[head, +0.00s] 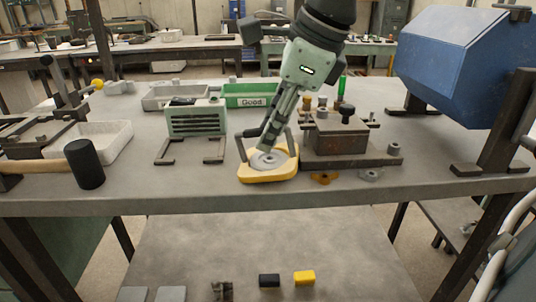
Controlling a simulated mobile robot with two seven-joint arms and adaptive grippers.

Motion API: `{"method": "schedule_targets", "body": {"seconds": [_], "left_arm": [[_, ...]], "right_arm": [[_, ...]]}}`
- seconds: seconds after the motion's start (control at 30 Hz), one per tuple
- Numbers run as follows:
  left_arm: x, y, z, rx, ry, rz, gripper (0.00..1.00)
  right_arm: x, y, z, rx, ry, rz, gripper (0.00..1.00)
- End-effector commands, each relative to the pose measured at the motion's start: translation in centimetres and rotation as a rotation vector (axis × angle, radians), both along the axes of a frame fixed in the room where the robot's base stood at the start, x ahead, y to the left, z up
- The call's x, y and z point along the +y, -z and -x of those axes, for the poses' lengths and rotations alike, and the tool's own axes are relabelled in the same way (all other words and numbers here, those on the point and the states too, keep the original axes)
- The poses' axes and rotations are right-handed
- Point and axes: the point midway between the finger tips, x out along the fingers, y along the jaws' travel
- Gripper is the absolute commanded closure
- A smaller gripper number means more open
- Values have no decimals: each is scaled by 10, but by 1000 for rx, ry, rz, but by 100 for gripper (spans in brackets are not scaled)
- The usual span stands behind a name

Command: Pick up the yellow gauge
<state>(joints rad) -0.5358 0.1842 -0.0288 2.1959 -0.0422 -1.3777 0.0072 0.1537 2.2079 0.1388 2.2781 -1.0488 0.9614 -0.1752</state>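The yellow gauge (251,178) lies on the workbench near its front edge, in the middle of the head view. It has a yellow body with a round grey face on top. My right gripper (267,146) comes down from above, tilted, with its fingertips right over the gauge face and overlapping it in the picture. Dark bars rise on both sides of the gauge, close to the fingers. I see the fingers nearly edge-on, so their gap and any contact with the gauge are unclear. My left gripper is not in view.
A brown metal fixture (341,142) stands just right of the gauge. A slatted green-grey box (196,121) and a green "Good" bin (250,96) are behind left. A black-headed mallet (84,164) lies left. A blue box-shaped unit (455,60) stands right. Bench (180,190) front is clear.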

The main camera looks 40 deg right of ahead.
Motion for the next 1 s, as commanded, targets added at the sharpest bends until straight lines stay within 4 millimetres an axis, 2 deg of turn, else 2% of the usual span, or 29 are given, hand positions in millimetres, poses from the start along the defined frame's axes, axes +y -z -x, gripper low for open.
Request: {"method": "schedule_targets", "body": {"seconds": [0.13,0.37,0.63,1.0], "left_arm": [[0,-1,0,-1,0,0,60],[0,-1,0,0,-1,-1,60],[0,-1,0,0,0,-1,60],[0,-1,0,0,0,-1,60]], "right_arm": [[2,12,-5,1,0,0,67],[2,12,-6,-1,0,-1,67],[2,12,-6,-1,0,-1,100],[2,11,-6,-3,0,-2,100]]}}
